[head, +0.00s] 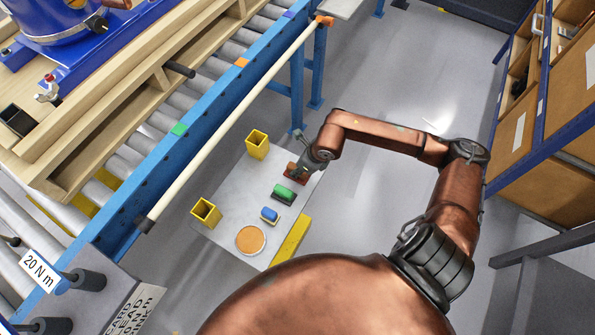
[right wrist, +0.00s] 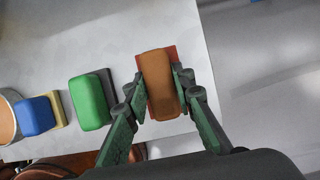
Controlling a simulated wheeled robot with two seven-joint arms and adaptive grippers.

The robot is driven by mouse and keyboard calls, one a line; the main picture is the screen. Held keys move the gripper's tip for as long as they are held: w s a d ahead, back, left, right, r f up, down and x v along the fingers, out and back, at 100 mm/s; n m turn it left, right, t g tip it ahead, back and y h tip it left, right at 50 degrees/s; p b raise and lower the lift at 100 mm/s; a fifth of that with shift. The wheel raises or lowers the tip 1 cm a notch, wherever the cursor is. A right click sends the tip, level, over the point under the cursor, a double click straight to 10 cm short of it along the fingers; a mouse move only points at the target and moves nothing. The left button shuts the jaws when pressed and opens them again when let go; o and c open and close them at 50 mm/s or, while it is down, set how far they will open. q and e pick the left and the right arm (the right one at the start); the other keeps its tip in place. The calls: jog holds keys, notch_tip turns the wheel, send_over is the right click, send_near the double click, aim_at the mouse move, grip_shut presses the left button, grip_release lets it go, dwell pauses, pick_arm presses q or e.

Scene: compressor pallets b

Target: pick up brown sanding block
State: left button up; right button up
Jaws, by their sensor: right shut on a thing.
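The brown sanding block (right wrist: 156,75) is a rounded brown body above a reddish base in the right wrist view. In the head view it shows small (head: 291,167) at the far right end of a row of blocks on a pale grey table (head: 228,238). My right gripper (right wrist: 160,88) has one finger on each long side of the block and is shut on it. In the head view the gripper (head: 298,170) points down at that end of the table. I cannot tell whether the block touches the table. My left gripper is not in view.
A green block (head: 284,191), a blue block (head: 269,215) and a round orange-topped thing (head: 250,239) stand in line beside it. Two yellow square holders (head: 257,144) (head: 206,211) stand along the table's left edge. A roller conveyor (head: 218,105) runs behind; shelving (head: 535,120) is at right.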

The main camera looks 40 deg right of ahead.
aim_at(294, 166)
grip_shut()
jog(key=shift+r, duration=0.5)
notch_tip(294, 166, up, 2)
jog(key=shift+r+p, duration=0.25)
jog(key=shift+p, duration=0.5)
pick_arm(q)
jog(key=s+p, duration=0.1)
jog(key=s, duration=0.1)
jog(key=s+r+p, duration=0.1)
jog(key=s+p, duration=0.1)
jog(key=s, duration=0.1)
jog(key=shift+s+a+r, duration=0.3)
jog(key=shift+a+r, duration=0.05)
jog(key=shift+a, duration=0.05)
pick_arm(e)
jog(key=s+a+r, duration=0.7)
jog(key=a+r, duration=0.2)
jog(key=a, duration=0.2)
jog(key=shift+s+a+r, duration=0.25)
jog(key=shift+s+a, duration=0.05)
jog(key=shift+s, duration=0.1)
